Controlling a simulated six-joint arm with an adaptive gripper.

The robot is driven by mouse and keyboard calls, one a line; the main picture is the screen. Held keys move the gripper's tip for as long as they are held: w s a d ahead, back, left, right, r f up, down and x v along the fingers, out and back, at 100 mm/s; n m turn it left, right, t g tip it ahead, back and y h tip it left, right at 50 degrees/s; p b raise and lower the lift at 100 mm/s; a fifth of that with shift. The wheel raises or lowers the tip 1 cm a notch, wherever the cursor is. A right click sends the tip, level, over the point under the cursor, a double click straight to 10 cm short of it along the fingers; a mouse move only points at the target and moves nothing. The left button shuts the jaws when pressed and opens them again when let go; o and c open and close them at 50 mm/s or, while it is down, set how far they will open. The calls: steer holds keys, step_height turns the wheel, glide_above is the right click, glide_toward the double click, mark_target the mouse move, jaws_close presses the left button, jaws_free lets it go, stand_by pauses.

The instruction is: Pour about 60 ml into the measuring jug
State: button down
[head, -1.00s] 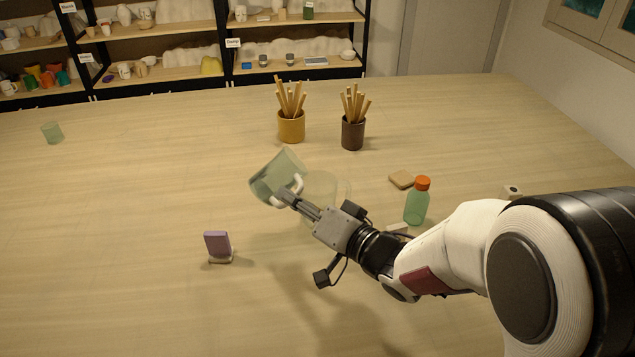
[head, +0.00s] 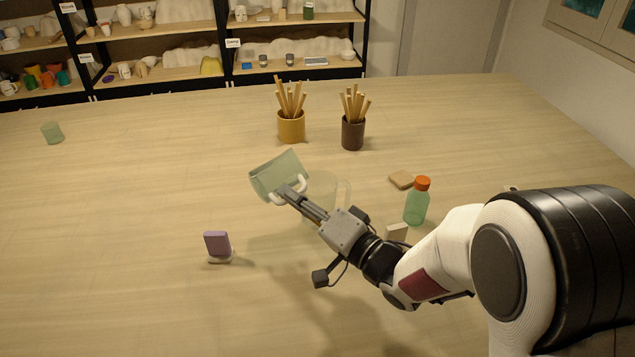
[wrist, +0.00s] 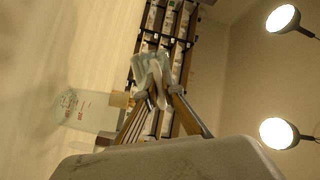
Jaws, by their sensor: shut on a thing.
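A pale green handled cup (head: 275,172) is tipped steeply onto its side in the air in the head view. My gripper (head: 287,193) is shut on its white handle. Part of the cup shows past the fingers (wrist: 168,88) in the wrist view (wrist: 148,62). The clear measuring jug (head: 322,185) stands on the table just to the right, partly hidden behind my gripper. Its red markings show in the wrist view (wrist: 85,110). The cup's right end is close to the jug's rim in the head view. I cannot make out a stream or the liquid level.
A green bottle with an orange cap (head: 417,203), a tan block (head: 401,180) and a white block (head: 397,232) are to the right. A purple thing on a stand (head: 217,246) is front left. Ochre (head: 291,127) and dark (head: 353,134) pots of sticks stand behind. A green cup (head: 52,133) is far left.

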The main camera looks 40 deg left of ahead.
steer(key=shift+f+m, duration=0.15)
steer(key=shift+m, duration=0.25)
stand_by(0.3)
steer(key=shift+w+d+y, duration=0.1)
steer(key=shift+w+y, duration=0.2)
steer(key=shift+w+d+r+m+y, duration=0.2)
steer(key=shift+w+d+m+y, duration=0.15)
steer(key=shift+w+m, duration=0.15)
stand_by(0.4)
steer(key=shift+s, duration=0.15)
steer(key=shift+r+m+t, duration=0.2)
steer(key=shift+m+t, duration=0.1)
steer(key=shift+m, duration=0.1)
stand_by(0.6)
